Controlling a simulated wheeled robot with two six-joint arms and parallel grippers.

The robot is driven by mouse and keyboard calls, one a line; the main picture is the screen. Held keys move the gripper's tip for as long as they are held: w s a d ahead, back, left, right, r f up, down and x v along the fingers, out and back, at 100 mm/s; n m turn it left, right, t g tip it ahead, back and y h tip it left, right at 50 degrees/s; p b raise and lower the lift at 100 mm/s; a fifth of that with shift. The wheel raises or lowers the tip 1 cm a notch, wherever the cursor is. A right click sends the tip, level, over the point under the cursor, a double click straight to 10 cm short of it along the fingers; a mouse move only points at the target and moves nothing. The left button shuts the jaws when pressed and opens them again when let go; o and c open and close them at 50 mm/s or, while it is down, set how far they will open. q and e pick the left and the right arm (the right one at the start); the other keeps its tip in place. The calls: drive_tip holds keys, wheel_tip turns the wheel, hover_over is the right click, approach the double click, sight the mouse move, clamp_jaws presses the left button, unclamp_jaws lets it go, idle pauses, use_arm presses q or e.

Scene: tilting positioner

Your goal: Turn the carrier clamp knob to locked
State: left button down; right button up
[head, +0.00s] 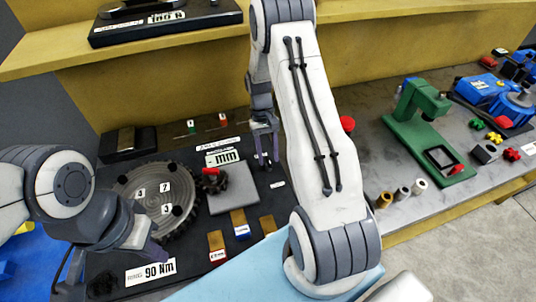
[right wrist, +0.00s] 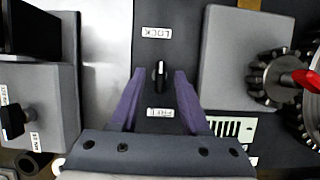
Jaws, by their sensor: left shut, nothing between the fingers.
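The clamp knob (right wrist: 159,73) is a small black knob with a pale line, on a dark panel in the right wrist view. It stands upright in the picture, its pale line at the end toward the LOCK label (right wrist: 161,32). A second label (right wrist: 160,114), hard to read, lies on the other side. My right gripper (right wrist: 158,78) is open, one purple finger on each side of the knob with gaps showing. In the head view my right gripper (head: 265,160) points down at the board and the knob cannot be made out. My left gripper (head: 150,256) is shut and empty at the lower left.
A toothed round plate (head: 150,196) lies left of a grey block (head: 232,188) bearing a red-marked part (head: 212,178). A 90 Nm label (head: 150,271) is near my left gripper. A green stand (head: 415,125) is at right. My right arm covers the middle.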

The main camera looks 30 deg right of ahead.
drive_tip(key=shift+w+r, duration=0.2)
drive_tip(key=shift+r, duration=0.15)
drive_tip(key=b+v, duration=0.2)
drive_tip(key=v, duration=0.4)
drive_tip(key=shift+r, duration=0.3)
drive_tip(key=shift+w, duration=0.1)
